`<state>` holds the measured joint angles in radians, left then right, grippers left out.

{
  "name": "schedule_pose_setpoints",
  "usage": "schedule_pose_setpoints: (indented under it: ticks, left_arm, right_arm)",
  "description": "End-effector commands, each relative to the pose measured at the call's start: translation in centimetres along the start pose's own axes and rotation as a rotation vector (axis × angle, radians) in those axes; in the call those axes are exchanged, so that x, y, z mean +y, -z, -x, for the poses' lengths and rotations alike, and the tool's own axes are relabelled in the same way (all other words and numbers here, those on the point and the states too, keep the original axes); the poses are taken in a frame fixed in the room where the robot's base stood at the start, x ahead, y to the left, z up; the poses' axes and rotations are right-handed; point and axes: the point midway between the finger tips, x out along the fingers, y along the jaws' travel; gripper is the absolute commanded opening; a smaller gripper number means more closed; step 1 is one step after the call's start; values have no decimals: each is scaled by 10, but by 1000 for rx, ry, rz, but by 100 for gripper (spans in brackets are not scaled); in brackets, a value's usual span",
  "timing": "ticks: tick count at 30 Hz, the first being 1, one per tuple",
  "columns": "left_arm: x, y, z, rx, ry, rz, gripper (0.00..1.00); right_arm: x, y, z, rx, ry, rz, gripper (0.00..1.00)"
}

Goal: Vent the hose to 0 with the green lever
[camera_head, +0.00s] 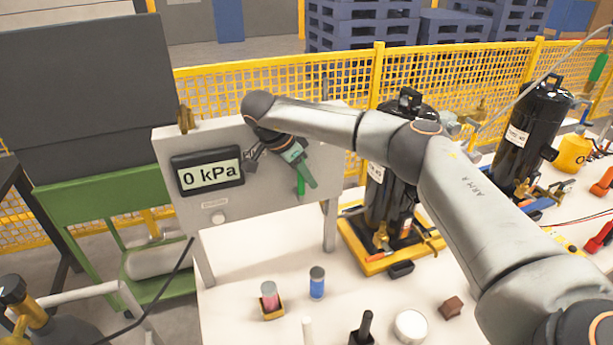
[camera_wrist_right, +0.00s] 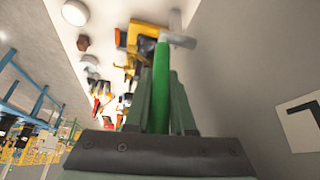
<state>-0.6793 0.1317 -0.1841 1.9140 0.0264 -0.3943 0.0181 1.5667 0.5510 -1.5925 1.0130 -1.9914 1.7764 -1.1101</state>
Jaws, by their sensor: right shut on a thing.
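The grey gauge panel (camera_head: 255,195) stands on the white table and its display (camera_head: 208,172) reads 0 kPa. The green lever (camera_head: 301,186) is at the right part of the panel, pointing down, partly covered by my right gripper (camera_head: 304,173). In the right wrist view the green lever (camera_wrist_right: 161,85) lies lengthwise between the two green fingers of my right gripper (camera_wrist_right: 162,100), which is shut on it. My left gripper is out of view.
Two black compressors (camera_head: 390,190) (camera_head: 530,135) stand right of the panel. A pink can (camera_head: 269,292), a blue can (camera_head: 317,283) and a white disc (camera_head: 411,326) are on the near table (camera_head: 235,260). A yellow mesh fence (camera_head: 340,75) runs behind.

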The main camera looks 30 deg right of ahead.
Motion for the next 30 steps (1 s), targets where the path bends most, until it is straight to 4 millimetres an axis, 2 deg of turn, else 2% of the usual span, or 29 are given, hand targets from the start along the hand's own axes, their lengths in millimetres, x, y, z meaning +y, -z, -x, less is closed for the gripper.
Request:
schedule_pose_setpoints:
  ticks: [2,3,10,20,23,30]
  left_arm:
    - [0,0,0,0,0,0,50]
    - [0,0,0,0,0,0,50]
    - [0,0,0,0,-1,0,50]
    - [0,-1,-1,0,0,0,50]
    - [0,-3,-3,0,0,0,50]
    - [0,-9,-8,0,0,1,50]
  right_arm:
    - [0,0,0,-1,-1,0,0]
    - [0,0,0,-1,-1,0,26]
    - [0,0,0,-1,0,0,51]
    - [0,0,4,-2,2,-1,52]
    - [-1,0,15,-1,3,-1,52]
    - [-1,-1,67,-1,5,-1,52]
